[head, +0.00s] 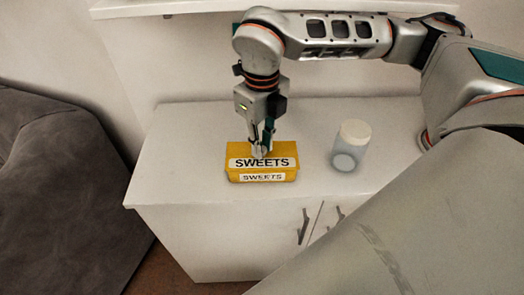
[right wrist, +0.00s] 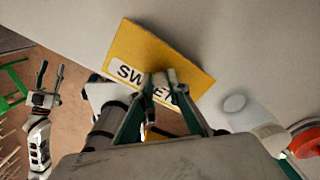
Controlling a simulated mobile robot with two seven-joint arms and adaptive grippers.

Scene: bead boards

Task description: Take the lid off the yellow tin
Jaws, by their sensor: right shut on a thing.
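The yellow tin (head: 234,175) stands on the white cabinet top, with a SWEETS label on its front. Its yellow lid (head: 284,151) carries a larger SWEETS label and sits over the tin; I cannot tell if there is a gap. My right gripper (head: 262,154) points down at the lid's middle and is shut on it. In the right wrist view the lid (right wrist: 150,50) lies beyond the right fingertips (right wrist: 160,80), which partly cover its label. My left gripper (right wrist: 51,76) shows only in the right wrist view, its two fingers apart and empty, away from the tin.
A translucent jar (head: 346,157) with a pale lid stands right of the tin, clear of it. The white cabinet top (head: 190,150) is free left of the tin. A shelf edge (head: 150,8) runs above at the back. A grey sofa (head: 60,190) stands at left.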

